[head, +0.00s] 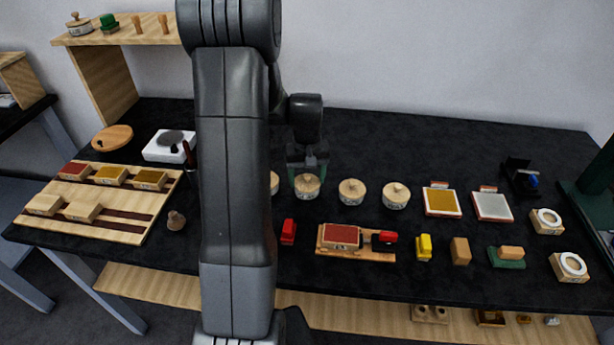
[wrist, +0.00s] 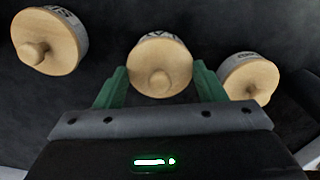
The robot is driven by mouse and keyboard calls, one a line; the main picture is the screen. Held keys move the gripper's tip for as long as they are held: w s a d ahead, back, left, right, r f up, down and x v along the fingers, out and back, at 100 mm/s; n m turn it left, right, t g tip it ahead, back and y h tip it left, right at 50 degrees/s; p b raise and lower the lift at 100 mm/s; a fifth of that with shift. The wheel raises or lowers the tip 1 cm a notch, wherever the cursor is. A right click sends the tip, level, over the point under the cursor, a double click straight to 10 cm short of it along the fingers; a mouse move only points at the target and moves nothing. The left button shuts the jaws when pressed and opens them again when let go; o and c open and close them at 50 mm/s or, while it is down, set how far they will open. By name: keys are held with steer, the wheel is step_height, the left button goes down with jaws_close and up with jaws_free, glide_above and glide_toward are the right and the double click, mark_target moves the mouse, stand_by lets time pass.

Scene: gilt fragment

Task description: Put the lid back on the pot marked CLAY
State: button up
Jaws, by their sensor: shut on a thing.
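A round pale wooden lid (wrist: 160,72) with a knob is between the green fingers of my gripper (wrist: 160,68) in the wrist view. My gripper (head: 308,172) is shut on this lid, pointing down. A pot with a pale band (wrist: 158,36) shows just past the lid's edge. Its lettering is partly hidden and upside down, perhaps part of CLAY. In the head view the lid (head: 307,183) is over that pot, in the row of pots. I cannot tell whether it is fully seated.
Lidded pots stand close on both sides, two to the right (head: 352,191) (head: 396,195) and one (head: 274,183) partly behind my arm. A stamp tray (head: 355,253) and small red and yellow blocks lie in front.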

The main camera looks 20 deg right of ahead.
stand_by(0.3)
steer(key=o, duration=1.3)
steer(key=shift+r, duration=0.1)
steer(key=shift+r+p, duration=2.4)
steer(key=shift+r, duration=1.05)
jaws_close()
